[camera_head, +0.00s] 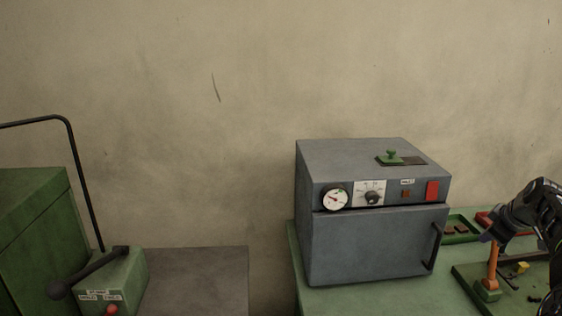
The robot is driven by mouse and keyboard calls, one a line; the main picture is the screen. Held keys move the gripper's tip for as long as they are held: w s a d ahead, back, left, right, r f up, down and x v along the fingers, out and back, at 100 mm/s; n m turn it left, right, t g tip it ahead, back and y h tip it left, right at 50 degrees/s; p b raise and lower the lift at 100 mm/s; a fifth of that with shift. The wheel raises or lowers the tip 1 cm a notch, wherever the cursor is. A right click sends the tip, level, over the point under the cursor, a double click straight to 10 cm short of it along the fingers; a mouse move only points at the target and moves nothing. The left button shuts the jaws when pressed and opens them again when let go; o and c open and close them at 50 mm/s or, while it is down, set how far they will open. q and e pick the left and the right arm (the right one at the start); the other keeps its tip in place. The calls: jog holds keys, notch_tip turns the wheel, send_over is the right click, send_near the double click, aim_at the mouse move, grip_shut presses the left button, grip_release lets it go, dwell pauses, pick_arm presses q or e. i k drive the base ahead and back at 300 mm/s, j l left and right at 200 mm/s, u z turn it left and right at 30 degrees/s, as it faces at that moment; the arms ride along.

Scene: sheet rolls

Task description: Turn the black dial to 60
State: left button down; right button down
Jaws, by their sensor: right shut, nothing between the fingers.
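The black dial (372,198) sits on a white scale plate on the front panel of a grey oven-like box (365,250). Its scale marks are too small to read, so I cannot tell its setting. A round white gauge with a red needle (335,199) is just left of the dial. My right gripper (489,238) is at the right edge, right of the box and well apart from the dial. It is shut and empty, close to the top of an orange upright handle (493,262); I cannot tell whether they touch. My left gripper is out of view.
The box stands on a green table (365,299). A red switch (432,190) and a door handle (435,247) are on its front. Green and red trays lie at right. A green machine with a black lever (90,270) stands at left. The space before the dial is clear.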

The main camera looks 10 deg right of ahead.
aim_at(371, 198)
jog(key=k+j, duration=0.3)
jog(key=k, duration=0.15)
jog(key=k+j, duration=0.25)
jog(key=k, duration=0.2)
